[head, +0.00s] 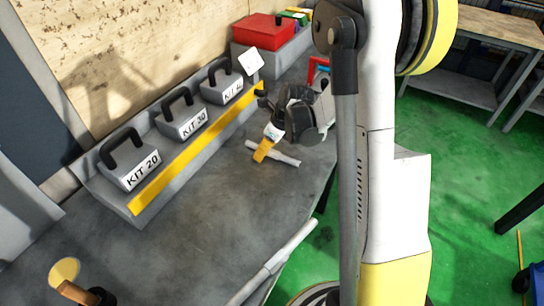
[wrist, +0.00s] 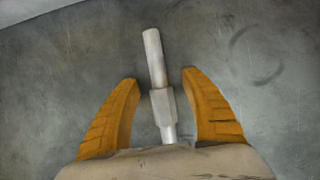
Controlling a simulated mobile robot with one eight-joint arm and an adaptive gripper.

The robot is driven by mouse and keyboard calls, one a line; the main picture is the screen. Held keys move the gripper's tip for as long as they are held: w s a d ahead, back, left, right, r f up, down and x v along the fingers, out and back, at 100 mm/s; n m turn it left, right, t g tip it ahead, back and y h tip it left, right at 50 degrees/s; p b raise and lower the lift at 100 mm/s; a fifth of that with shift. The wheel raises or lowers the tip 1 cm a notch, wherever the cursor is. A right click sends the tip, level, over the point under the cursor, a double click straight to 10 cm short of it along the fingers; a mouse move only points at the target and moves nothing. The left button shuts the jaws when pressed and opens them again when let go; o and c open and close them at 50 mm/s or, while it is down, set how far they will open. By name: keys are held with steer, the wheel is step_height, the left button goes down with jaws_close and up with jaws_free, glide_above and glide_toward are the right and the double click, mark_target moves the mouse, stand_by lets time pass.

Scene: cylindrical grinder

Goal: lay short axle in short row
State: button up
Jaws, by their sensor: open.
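A light grey stepped axle (head: 286,159), the shorter of two in the head view, lies on the dark grey table. In the wrist view the axle (wrist: 155,60) runs between two orange fingers, its thicker collar between them and its near end partly hidden by my gripper's body. My gripper (wrist: 160,78) is open, with one finger on each side of the axle and visible gaps to both. In the head view my gripper (head: 262,153) points down over the axle's left part. I cannot make out a short row in either view.
A longer axle (head: 275,262) lies near the table's front edge. Kit weights (head: 183,120) stand on a grey ledge with a yellow strip (head: 200,150) at the back. A red box (head: 263,31) is at the far end. The table's middle (head: 190,215) is clear.

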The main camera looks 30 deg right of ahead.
steer(key=shift+r, duration=0.1)
jaws_close()
steer(key=shift+r, duration=0.15)
steer(key=shift+r+p, duration=0.3)
step_height(320, 180, up, 4)
steer(key=shift+f+p, duration=0.1)
steer(key=shift+p, duration=0.95)
steer(key=s+d+r+p, duration=0.1)
steer(key=d+r+p, duration=0.2)
steer(key=d+r, duration=0.3)
steer(key=d, duration=0.5)
steer(key=shift+s+d+p, duration=0.2)
steer(key=shift+d+p, duration=0.1)
